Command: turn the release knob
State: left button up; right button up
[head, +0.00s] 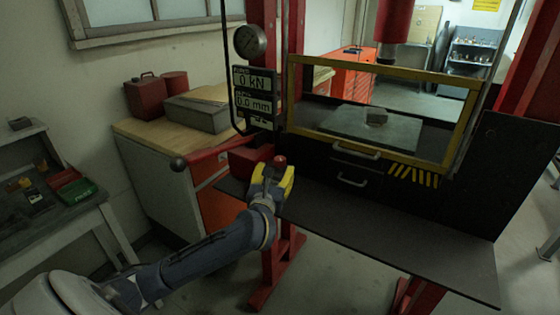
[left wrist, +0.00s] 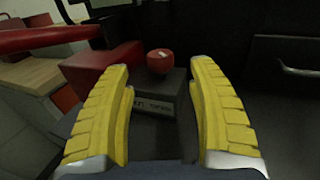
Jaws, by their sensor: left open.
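The release knob (left wrist: 160,61) is a small round red knob with a pale mark on top. It sits on a dark grey block (left wrist: 152,105) with a label on its front. In the head view the knob (head: 280,160) shows just beyond my left gripper (head: 272,181). In the left wrist view my left gripper (left wrist: 162,95) is open, its yellow fingers spread to either side of the block, with the knob between and beyond the tips. I cannot tell whether the fingers touch the block. My right gripper is not in view.
A red pump body (head: 248,158) with a long red lever (head: 205,155) stands left of the knob. A yellow-framed guard (head: 375,62) and a display (head: 253,92) are behind. The dark shelf (head: 400,240) at right is bare.

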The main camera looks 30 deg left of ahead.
aim_at(284, 163)
pick_arm(q)
jog(key=shift+x, duration=3.55)
jog(key=c, duration=1.2)
jog(key=shift+n+y, duration=0.4)
jog(key=shift+y, duration=0.2)
jog(key=n+g+y, duration=0.4)
jog(key=y, duration=0.1)
jog(key=shift+c, duration=0.2)
jog(key=shift+n+g+y, duration=1.7)
jog(key=shift+n+g, duration=0.1)
jog(key=shift+g, duration=0.8)
